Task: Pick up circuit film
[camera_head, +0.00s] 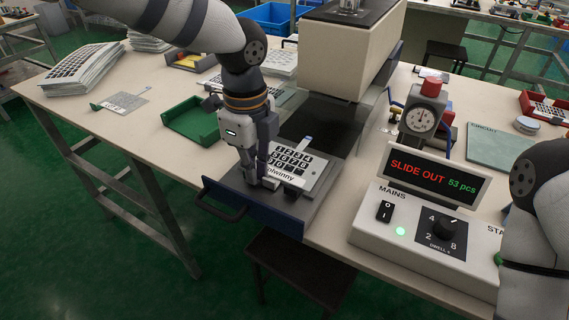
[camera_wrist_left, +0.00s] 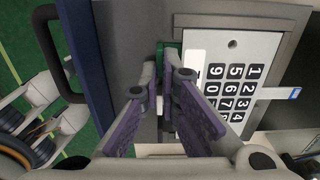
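The circuit film (camera_head: 318,167), a pale sheet with a black-and-white number keypad and a printed name strip, lies on the slide-out tray (camera_head: 231,190) of the press. It shows in the left wrist view (camera_wrist_left: 240,48) with a white tab on its right. A small green tab (camera_wrist_left: 160,47) shows at its left edge. My left gripper (camera_head: 261,182) points down at the film's near left edge. Its fingers are partly open, with a narrow gap by the green tab (camera_wrist_left: 160,68); contact is unclear. My right gripper is out of view; only my right arm shows.
The press head (camera_head: 347,55) stands behind the tray. A control box (camera_head: 420,225) reading "SLIDE OUT" and a gauge (camera_head: 423,121) are on the right. A green tray (camera_head: 193,123), another film (camera_head: 123,102) and film stacks (camera_head: 84,70) lie left.

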